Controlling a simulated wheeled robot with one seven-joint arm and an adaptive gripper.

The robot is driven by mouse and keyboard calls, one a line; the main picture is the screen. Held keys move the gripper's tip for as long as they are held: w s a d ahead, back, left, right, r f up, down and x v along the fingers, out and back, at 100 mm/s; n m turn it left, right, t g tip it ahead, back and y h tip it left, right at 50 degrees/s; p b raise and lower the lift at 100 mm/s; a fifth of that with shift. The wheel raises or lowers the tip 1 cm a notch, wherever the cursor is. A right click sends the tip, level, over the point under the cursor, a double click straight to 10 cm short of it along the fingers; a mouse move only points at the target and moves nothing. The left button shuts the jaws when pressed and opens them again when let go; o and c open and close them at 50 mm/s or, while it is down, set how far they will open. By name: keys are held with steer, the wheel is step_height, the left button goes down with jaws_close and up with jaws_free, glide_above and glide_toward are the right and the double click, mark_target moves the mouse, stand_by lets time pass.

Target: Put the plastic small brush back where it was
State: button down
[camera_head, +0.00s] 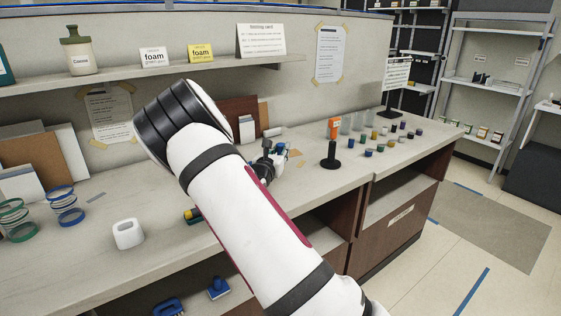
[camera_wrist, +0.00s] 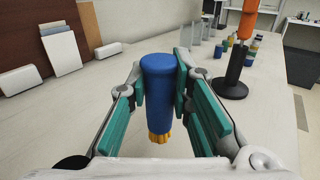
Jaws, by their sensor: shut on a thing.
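In the wrist view the small brush (camera_wrist: 159,82) shows as a blue, upright, rounded cylinder with a ridged orange-yellow end (camera_wrist: 159,137) at the bottom. My gripper (camera_wrist: 161,88) is shut on it, with green pads on both sides. It is held over the pale counter; whether its lower end touches the counter I cannot tell. In the head view my gripper (camera_head: 266,152) is at the far end of my arm above the counter (camera_head: 160,262), and the brush is mostly hidden there.
A black stand (camera_head: 331,155) with an orange top is right of my gripper, with several small jars (camera_head: 380,148) beyond. A white holder (camera_head: 128,233) and coil racks (camera_head: 66,205) stand left. A yellow-and-dark item (camera_head: 192,214) lies partly behind my arm. Blue items (camera_head: 218,288) sit below.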

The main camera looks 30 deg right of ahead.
steer(key=shift+f, duration=1.65)
steer(key=shift+f, duration=0.1)
steer(key=c, duration=1.4)
jaws_free()
steer(key=shift+c, duration=0.2)
